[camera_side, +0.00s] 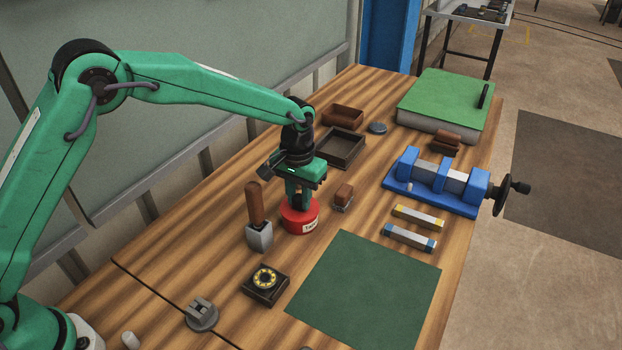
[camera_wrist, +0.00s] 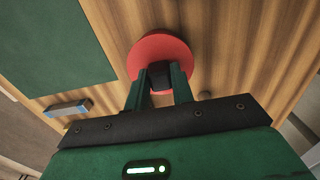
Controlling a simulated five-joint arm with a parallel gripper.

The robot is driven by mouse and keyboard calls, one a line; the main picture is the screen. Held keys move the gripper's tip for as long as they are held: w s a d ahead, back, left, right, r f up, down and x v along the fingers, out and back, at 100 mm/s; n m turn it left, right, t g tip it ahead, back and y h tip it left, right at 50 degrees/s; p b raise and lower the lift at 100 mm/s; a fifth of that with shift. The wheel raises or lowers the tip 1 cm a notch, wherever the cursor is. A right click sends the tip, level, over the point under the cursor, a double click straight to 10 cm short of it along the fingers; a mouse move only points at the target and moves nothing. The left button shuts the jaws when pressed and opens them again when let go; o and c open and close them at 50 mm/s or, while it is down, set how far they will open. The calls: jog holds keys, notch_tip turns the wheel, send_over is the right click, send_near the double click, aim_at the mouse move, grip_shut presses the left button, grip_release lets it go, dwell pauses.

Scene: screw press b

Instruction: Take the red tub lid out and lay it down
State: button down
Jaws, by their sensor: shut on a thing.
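The round red tub (camera_side: 301,222) with a white label stands on the wooden bench. My gripper (camera_side: 298,202) points straight down over its top. In the wrist view the red lid (camera_wrist: 150,50) shows as a red disc with a dark knob (camera_wrist: 160,76) near its middle. My gripper (camera_wrist: 161,72) is shut on that knob, one finger on each side. The lid appears to be at the tub's top; I cannot tell whether it is seated or slightly raised.
A green mat (camera_side: 365,290) lies bare at the front right. A wooden-handled tool in a grey block (camera_side: 259,236) stands close left of the tub. A small brown-topped block (camera_side: 343,196) is close right. A blue vice (camera_side: 435,180) and two bars lie further right.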

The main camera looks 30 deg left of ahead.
aim_at(299, 198)
jog(key=shift+r, duration=1.85)
dwell(0.4)
jog(key=shift+d, duration=0.1)
jog(key=s+d+r, duration=0.2)
jog(key=s+d, duration=0.8)
jog(key=d, duration=0.2)
jog(key=s+d+r, duration=0.2)
jog(key=s+d, duration=0.8)
jog(key=d, duration=0.2)
jog(key=w+a+f, duration=0.1)
jog(key=w+f, duration=0.1)
jog(key=w, duration=0.1)
jog(key=w+a+f, duration=0.1)
jog(key=w+f, duration=0.2)
jog(key=w, duration=0.1)
jog(key=w+a+f, duration=0.1)
jog(key=w+f, duration=0.1)
jog(key=w, duration=0.2)
jog(key=shift+a+f, duration=0.1)
jog(key=shift+f, duration=2.1)
jog(key=shift+f, duration=0.15)
jog(key=c, duration=1.2)
grip_release()
